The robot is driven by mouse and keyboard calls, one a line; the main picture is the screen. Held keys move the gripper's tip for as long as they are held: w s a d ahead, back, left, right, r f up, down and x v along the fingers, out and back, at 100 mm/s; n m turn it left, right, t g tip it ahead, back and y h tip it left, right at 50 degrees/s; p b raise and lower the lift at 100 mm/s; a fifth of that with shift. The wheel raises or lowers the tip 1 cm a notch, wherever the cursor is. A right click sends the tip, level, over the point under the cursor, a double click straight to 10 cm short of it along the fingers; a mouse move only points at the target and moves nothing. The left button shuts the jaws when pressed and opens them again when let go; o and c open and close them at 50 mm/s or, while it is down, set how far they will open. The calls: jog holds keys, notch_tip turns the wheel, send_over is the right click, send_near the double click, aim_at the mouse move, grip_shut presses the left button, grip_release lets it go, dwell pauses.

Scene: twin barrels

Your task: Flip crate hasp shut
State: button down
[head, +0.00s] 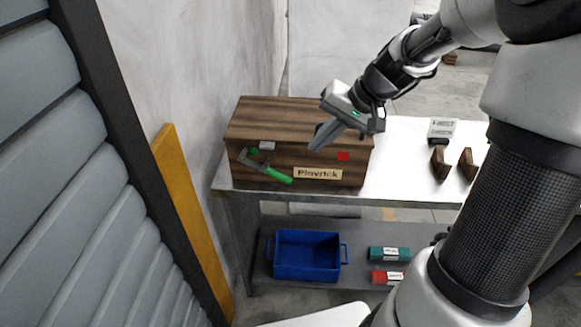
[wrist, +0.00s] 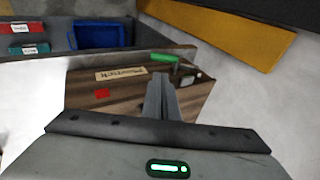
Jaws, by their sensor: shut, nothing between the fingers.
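A brown wooden crate (head: 310,118) with a name plate (head: 318,174) stands on the metal table, its lid down. The hasp (head: 278,174) is on the left part of its front: a green handle slants down to the right from a grey metal piece. A small grey plate (head: 267,146) sits near the lid edge above it. My gripper (head: 317,146) is shut and empty, near the crate's upper front, right of the hasp. In the wrist view the green hasp handle (wrist: 164,58) shows beyond the fingertips; the fingers hide part of the crate.
A red square (head: 343,156) marks the crate's front right. The table (head: 411,165) has bare room right of the crate, then brown wooden pieces (head: 438,163) and a light box (head: 441,129). A blue bin (head: 307,256) is on the shelf below. A wall is at left.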

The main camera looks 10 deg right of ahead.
aim_at(285, 176)
jog(key=shift+f, duration=0.1)
jog(key=b+x, duration=0.1)
jog(key=x, duration=1.2)
jog(key=shift+w+a+f+b, duration=0.1)
jog(key=shift+a+f+b, duration=0.05)
jog(key=shift+f+b, duration=0.25)
jog(key=shift+f, duration=0.15)
